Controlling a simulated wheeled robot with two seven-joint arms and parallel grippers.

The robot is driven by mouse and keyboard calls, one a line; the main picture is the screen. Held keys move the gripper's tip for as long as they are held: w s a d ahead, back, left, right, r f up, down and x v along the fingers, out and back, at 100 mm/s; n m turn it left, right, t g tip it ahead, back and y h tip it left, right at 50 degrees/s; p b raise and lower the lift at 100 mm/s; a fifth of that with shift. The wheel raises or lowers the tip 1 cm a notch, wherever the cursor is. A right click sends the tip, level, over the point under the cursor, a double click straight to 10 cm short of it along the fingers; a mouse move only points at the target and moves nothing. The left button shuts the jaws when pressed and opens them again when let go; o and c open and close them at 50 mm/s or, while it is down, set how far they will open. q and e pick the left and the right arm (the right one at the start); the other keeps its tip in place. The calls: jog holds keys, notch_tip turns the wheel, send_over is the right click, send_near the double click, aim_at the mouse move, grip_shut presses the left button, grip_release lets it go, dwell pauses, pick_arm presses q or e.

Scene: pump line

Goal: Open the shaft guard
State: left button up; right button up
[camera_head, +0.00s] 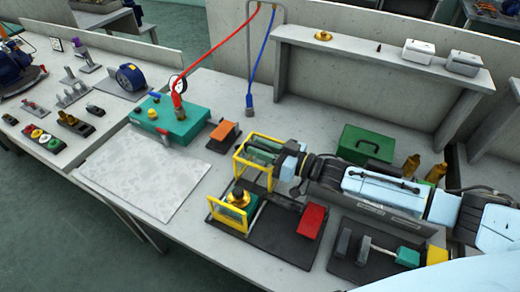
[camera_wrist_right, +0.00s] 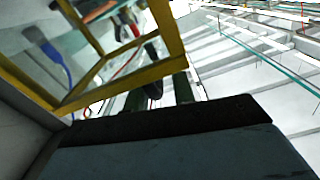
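A yellow-framed cage (camera_head: 237,167), which looks like the shaft guard, stands upright at the back of a dark base plate (camera_head: 281,238) on the bench. Its yellow bars also fill the upper left of the right wrist view (camera_wrist_right: 120,83). My right gripper (camera_head: 262,149) reaches in from the right, with its fingers at the cage's upper part. Two dark green fingers show apart in the wrist view (camera_wrist_right: 158,92); I see nothing clearly held between them. Whether they touch the frame cannot be told. My left gripper is not in view.
A smaller yellow frame with a brass part (camera_head: 238,197) and a red block (camera_head: 311,221) sit on the base plate. A green case (camera_head: 366,145) stands behind my right arm. A pale mat (camera_head: 145,170) lies clear.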

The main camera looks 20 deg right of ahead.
jog(key=shift+o, duration=0.5)
jog(key=v, duration=1.3)
jog(key=shift+s, duration=0.2)
